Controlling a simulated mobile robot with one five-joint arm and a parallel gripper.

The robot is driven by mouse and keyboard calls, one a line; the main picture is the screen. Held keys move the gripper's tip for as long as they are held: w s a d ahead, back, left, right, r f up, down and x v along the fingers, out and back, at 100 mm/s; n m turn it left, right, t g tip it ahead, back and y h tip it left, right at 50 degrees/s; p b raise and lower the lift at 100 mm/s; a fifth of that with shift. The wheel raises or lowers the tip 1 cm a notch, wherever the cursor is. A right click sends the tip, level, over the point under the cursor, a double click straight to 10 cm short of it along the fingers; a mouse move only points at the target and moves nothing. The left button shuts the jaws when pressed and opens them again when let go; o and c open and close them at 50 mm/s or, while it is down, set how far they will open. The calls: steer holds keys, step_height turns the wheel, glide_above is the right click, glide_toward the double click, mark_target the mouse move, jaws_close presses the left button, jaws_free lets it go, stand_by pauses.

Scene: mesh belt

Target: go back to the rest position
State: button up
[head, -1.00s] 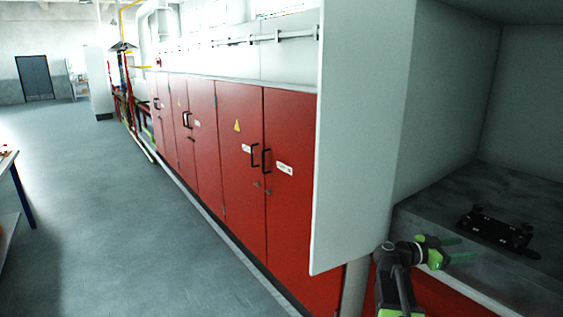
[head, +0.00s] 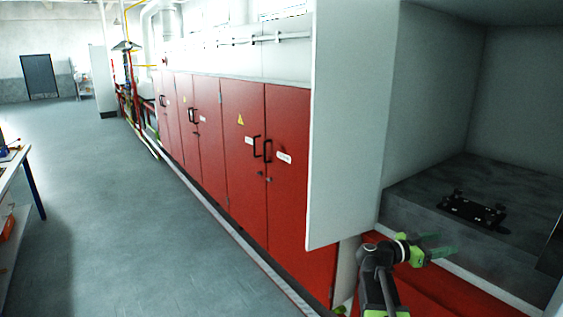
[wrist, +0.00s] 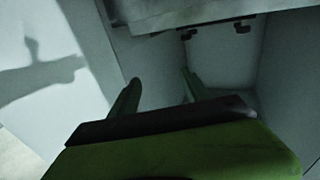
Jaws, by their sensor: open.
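My gripper (head: 438,246) is at the lower right of the head view, with its green fingers apart and nothing between them. It is at the front of an open bay, near the front edge of the grey shelf (head: 415,200). In the wrist view my gripper's fingers (wrist: 158,92) also stand apart and empty. A black device (head: 474,211) with small knobs lies on the shelf, behind and to the right of my gripper and apart from it.
A pale panel (head: 350,120) stands upright just left of my arm. Red cabinets (head: 245,150) with black handles line the wall. A table (head: 15,170) shows at the left edge. The grey floor (head: 130,220) between is clear.

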steer(key=w+a+r+n+t+y, duration=0.3)
steer(key=w+a+n+t, duration=0.35)
steer(key=a, duration=0.25)
steer(key=w+a+r+n+t+y, duration=0.2)
steer(key=w+a+r+n+t, duration=0.1)
steer(key=w+a+n+t, duration=0.4)
steer(key=w+a+f+n+t+y, duration=0.1)
steer(key=a+f+n+y, duration=0.3)
steer(key=a+y, duration=0.45)
steer(key=w+a+f+n+t+y, duration=0.1)
steer(key=w+a+f+n+y, duration=0.25)
steer(key=a, duration=0.75)
steer(key=s+a+f+n+g+y, duration=0.1)
steer(key=s+a+f+g+y, duration=0.1)
steer(key=s+a+f+g, duration=0.3)
steer(key=s+a+f+g+y, duration=0.1)
steer(key=s+f+g+y, duration=0.15)
steer(key=f, duration=0.45)
steer(key=s+d+f+m+g+h, duration=0.1)
steer(key=s+f+g, duration=0.4)
steer(key=s, duration=0.5)
steer(key=s+d+f+m+g+h, duration=0.2)
steer(key=s+d+f+m+g, duration=0.2)
steer(key=s, duration=0.6)
steer(key=shift+s+d+f+g, duration=0.3)
steer(key=shift+d+f+g, duration=0.15)
steer(key=shift+f, duration=0.4)
